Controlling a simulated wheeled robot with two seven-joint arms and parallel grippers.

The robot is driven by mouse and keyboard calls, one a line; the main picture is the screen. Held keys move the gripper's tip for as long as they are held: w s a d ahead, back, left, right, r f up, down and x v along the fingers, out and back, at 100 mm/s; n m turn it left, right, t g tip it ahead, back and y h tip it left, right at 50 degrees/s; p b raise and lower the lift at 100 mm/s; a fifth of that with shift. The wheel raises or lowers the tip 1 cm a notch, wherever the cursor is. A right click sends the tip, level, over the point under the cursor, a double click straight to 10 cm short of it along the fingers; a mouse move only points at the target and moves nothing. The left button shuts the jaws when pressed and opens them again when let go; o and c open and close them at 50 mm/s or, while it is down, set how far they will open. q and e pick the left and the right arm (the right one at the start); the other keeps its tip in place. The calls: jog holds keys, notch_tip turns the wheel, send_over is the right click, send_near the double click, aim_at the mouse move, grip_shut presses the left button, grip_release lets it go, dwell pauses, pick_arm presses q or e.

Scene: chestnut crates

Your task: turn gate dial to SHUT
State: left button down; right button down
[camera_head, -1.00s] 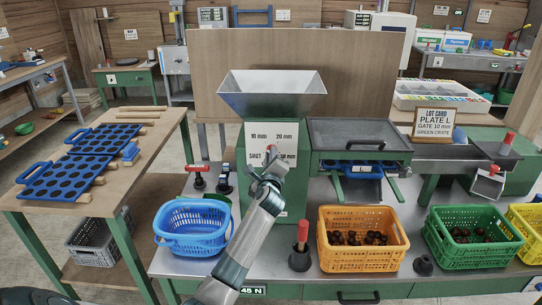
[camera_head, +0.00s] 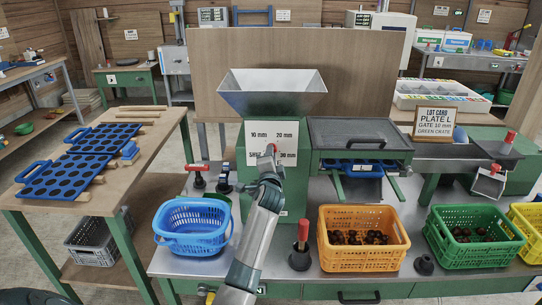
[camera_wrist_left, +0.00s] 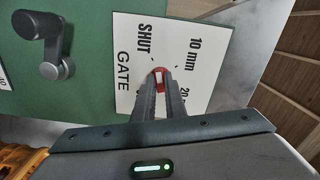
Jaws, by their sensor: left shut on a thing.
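The gate dial (camera_head: 274,149) is on a white plate (camera_head: 259,134) on the front of the green hopper body. The plate carries the marks 10 mm, 20 mm, 30 mm and SHUT. My left gripper (camera_head: 271,159) is in front of the plate, shut on the dial. In the left wrist view the dial's red and white end (camera_wrist_left: 158,75) shows between the fingertips (camera_wrist_left: 160,88), with SHUT and GATE beside it. The fingers hide much of the dial, so I cannot tell exactly which mark it points to. My right gripper is not in view.
A blue basket (camera_head: 171,238) stands left of my forearm. An orange crate (camera_head: 362,260) and a green crate (camera_head: 470,255) with chestnuts stand right. A red-handled post (camera_head: 301,245) rises near my arm. A dark crank (camera_wrist_left: 52,45) shows beside the plate.

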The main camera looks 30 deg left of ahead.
pick_arm(q)
jog(key=shift+f+n, duration=0.1)
jog(key=shift+n, duration=1.4)
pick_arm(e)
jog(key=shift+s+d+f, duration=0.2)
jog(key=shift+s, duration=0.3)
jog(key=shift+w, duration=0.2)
pick_arm(q)
jog(key=c, duration=1.9)
grip_release()
jog(key=shift+o, duration=0.5)
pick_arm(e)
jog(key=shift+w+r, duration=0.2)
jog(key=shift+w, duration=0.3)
pick_arm(q)
jog(key=shift+s, duration=0.1)
